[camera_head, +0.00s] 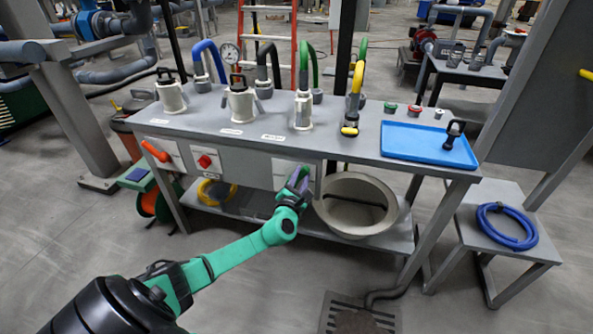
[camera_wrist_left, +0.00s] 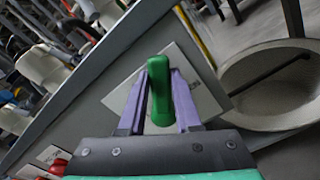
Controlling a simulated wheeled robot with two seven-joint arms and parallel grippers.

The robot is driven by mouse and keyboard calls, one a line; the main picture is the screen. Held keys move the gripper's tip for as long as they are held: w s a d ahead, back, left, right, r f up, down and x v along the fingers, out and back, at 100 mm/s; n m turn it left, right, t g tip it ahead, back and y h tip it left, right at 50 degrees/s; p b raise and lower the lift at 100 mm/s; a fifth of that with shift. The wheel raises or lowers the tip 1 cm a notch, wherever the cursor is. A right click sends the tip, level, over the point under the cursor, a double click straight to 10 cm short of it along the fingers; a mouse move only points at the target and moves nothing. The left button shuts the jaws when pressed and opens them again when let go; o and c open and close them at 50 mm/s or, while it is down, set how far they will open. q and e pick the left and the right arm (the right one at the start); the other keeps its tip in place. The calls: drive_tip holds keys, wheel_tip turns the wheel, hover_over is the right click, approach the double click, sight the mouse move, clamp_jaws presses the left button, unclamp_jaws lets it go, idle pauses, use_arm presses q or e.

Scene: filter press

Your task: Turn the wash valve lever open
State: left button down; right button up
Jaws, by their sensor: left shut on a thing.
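My left gripper (camera_head: 298,181) reaches in from the lower left to the front panel of the bench. It is at a white plate (camera_head: 284,170) on the right part of that panel. In the left wrist view its two purple fingers (camera_wrist_left: 160,95) are shut on a green lever handle (camera_wrist_left: 160,88), which stands in front of the white plate (camera_wrist_left: 190,70). In the head view the gripper hides most of this lever. An orange lever (camera_head: 155,151) sits on another plate at the left of the panel. My right gripper is not in view.
A red knob (camera_head: 204,161) is on the panel between the plates. A large round basin (camera_head: 355,204) stands on the lower shelf, close right of the gripper. A blue tray (camera_head: 428,143) and several jugs stand on the bench top (camera_head: 340,137).

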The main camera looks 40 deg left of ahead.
use_arm(q)
drive_tip(key=shift+w+d+f+m+p, duration=0.15)
drive_tip(key=shift+d+f+m+p, duration=0.3)
drive_tip(key=shift+m, duration=0.75)
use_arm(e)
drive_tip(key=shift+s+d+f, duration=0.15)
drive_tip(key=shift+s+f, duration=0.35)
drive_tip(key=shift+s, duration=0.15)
use_arm(q)
drive_tip(key=shift+d+f, duration=0.1)
drive_tip(key=shift+f, duration=0.05)
drive_tip(key=c, duration=0.6)
unclamp_jaws()
drive_tip(key=p+v, duration=0.3)
drive_tip(key=v, duration=1.1)
drive_tip(key=shift+s, duration=0.3)
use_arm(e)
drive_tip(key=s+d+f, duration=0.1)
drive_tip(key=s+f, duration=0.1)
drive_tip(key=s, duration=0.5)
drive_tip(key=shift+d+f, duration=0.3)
use_arm(q)
drive_tip(key=shift+d, duration=0.1)
